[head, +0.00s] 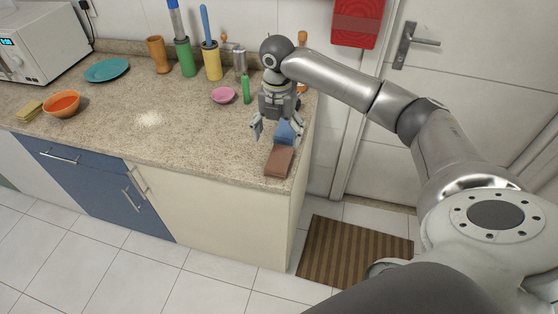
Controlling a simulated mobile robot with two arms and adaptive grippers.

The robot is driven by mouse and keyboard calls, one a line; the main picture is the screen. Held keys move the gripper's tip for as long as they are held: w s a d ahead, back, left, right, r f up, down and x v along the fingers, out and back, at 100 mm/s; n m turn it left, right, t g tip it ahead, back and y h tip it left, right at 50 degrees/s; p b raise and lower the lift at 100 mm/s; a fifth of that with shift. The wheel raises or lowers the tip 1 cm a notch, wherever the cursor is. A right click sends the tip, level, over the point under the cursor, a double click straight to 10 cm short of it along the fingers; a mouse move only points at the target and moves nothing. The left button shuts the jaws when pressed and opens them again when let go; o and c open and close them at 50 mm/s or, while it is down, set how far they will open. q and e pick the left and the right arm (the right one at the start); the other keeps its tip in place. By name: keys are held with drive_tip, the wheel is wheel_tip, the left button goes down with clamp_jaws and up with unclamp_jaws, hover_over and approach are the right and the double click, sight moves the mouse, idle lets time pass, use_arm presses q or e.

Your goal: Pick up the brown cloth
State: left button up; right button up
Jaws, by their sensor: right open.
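The brown cloth (279,161) lies folded near the front right corner of the countertop. A blue item (285,132), perhaps another cloth, lies just behind it, partly hidden by my gripper. My right gripper (277,134) is open and points down over the counter, its fingers spread to the left and right of the blue item. It is just behind the brown cloth and does not appear to hold it. My left gripper is not in the head view.
A green bottle (246,89) and a pink dish (223,95) stand left of my right gripper. Tall green (186,58) and yellow (212,63) holders stand behind. An orange bowl (62,104) is far left.

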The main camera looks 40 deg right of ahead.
drive_tip(key=p, duration=0.1)
hover_over(277, 162)
drive_tip(key=f, duration=0.5)
drive_tip(key=shift+d+f, duration=0.1)
drive_tip(key=shift+d, duration=0.1)
drive_tip(key=shift+f, duration=0.35)
wheel_tip(277, 162, down, 4)
drive_tip(key=shift+a+r+p, duration=0.15)
drive_tip(key=shift+r+p, duration=0.05)
drive_tip(key=shift+p, duration=0.7)
drive_tip(key=shift+f, duration=0.45)
drive_tip(key=c, duration=1.1)
drive_tip(key=shift+r, duration=0.15)
